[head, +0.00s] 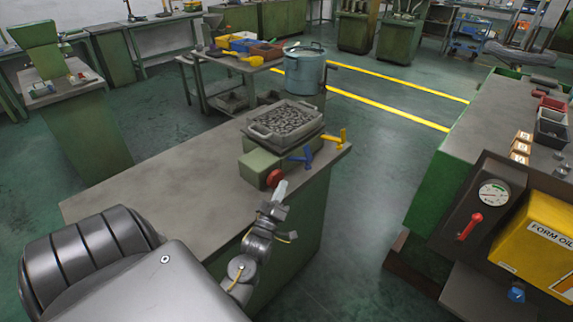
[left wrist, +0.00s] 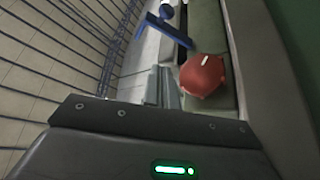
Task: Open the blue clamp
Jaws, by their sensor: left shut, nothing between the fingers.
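The blue clamp (head: 301,157) sits at the right end of the grey bench, beside the tray of small parts. It also shows at the top of the left wrist view (left wrist: 150,24), with a long blue arm slanting down. My left gripper (head: 281,187) is shut and empty. It is just in front of the red knob (head: 274,178), short of the clamp and apart from it. In the left wrist view my fingers (left wrist: 166,88) lie left of the red knob (left wrist: 203,75). My right gripper is not in view.
A yellow clamp (head: 336,137) stands right of the blue one. The bench top (head: 160,185) is clear to the left. A yellow FORM OIL box (head: 540,240) is at far right.

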